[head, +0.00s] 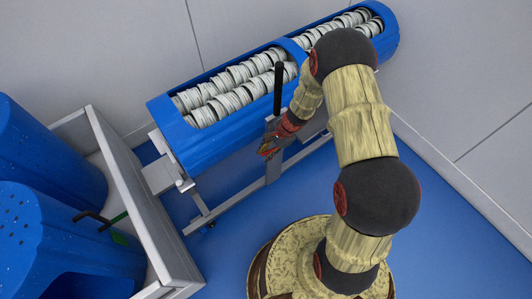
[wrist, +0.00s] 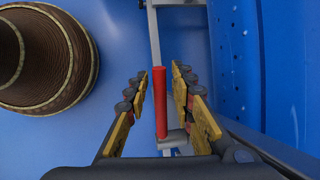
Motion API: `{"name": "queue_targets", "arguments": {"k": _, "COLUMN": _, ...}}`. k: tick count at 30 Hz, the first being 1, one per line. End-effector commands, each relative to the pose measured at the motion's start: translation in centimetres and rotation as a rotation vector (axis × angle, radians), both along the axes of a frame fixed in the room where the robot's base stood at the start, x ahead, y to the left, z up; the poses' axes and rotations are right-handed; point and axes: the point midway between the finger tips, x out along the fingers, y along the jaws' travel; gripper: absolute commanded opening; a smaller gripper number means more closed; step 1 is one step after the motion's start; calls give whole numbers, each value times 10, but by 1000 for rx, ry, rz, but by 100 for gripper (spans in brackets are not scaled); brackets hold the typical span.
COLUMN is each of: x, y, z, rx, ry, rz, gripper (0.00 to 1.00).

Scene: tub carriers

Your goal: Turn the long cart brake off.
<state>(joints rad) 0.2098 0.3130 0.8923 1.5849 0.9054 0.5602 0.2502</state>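The long cart (head: 190,222) is a grey metal frame carrying blue tubs (head: 215,145) filled with rows of white ribbed rolls. In the wrist view a red bar-shaped handle (wrist: 160,100), which looks like the brake lever, sits on the cart's grey frame (wrist: 154,38). My gripper (wrist: 159,78) is open, with one finger on each side of the red handle; I see gaps on both sides. In the head view my gripper (head: 268,150) is low at the cart's near side. The red handle cannot be told apart from the gripper there.
A black upright bar (head: 278,88) stands at the cart's near side, close to my wrist. A second, grey-walled cart (head: 128,195) with blue tubs (head: 45,155) and a black-and-green handle (head: 92,216) stands at the left. Grey walls run behind. Blue floor (head: 455,240) is free at the right.

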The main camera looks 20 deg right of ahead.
Motion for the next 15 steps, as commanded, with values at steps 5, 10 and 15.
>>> {"name": "queue_targets", "arguments": {"k": 5, "x": 0, "y": 0, "z": 0, "rx": 0, "ry": 0, "rz": 0, "gripper": 12}}
{"name": "queue_targets", "arguments": {"k": 10, "x": 0, "y": 0, "z": 0, "rx": 0, "ry": 0, "rz": 0, "gripper": 2}}
{"name": "queue_targets", "arguments": {"k": 15, "x": 0, "y": 0, "z": 0, "rx": 0, "ry": 0, "rz": 0, "gripper": 0}}
